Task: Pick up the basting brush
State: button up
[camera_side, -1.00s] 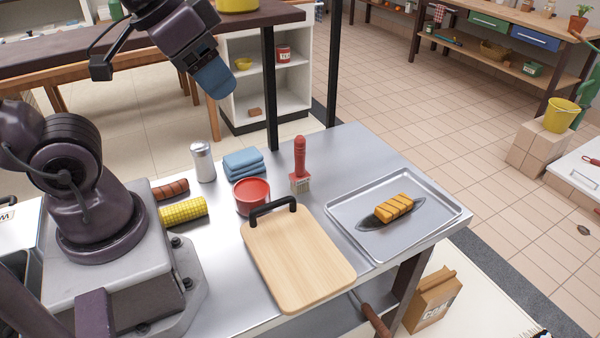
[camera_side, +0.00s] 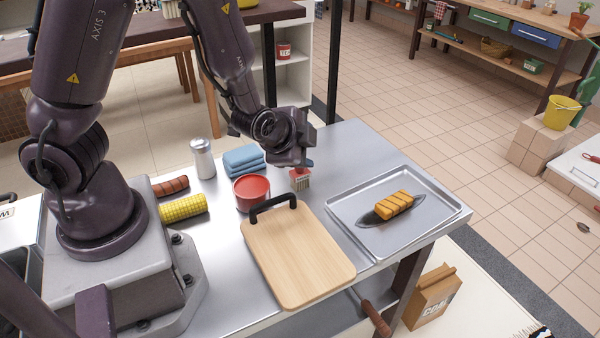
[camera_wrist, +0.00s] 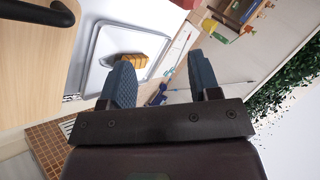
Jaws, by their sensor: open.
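The basting brush (camera_side: 301,179) stands upright on the steel table, bristles down. In the side view its bristles, ferrule and a bit of red show, and my gripper hides most of its red handle. My gripper (camera_side: 306,163) is at the handle's height, with a blue fingertip just showing. I cannot tell whether it touches the handle. In the wrist view my gripper (camera_wrist: 160,62) has its two blue fingers apart, and I cannot make out the brush between them.
A red pot (camera_side: 251,193) and folded blue cloths (camera_side: 243,160) are left of the brush. A wooden cutting board (camera_side: 300,255) lies in front. A metal tray (camera_side: 350,235) with food on a dark dish is to the right. A shaker (camera_side: 202,160) stands farther left.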

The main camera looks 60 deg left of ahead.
jog(key=s+a+f+m+t+y, duration=0.1)
jog(key=a+f+m+t, duration=0.3)
jog(key=m, duration=0.8)
jog(key=s+a+m+t, duration=0.15)
jog(key=m+t, duration=0.35)
jog(key=m, duration=0.8)
jog(key=x, duration=0.8)
jog(key=shift+a+f, duration=0.1)
jog(key=shift+f, duration=0.05)
jog(key=c, duration=1)
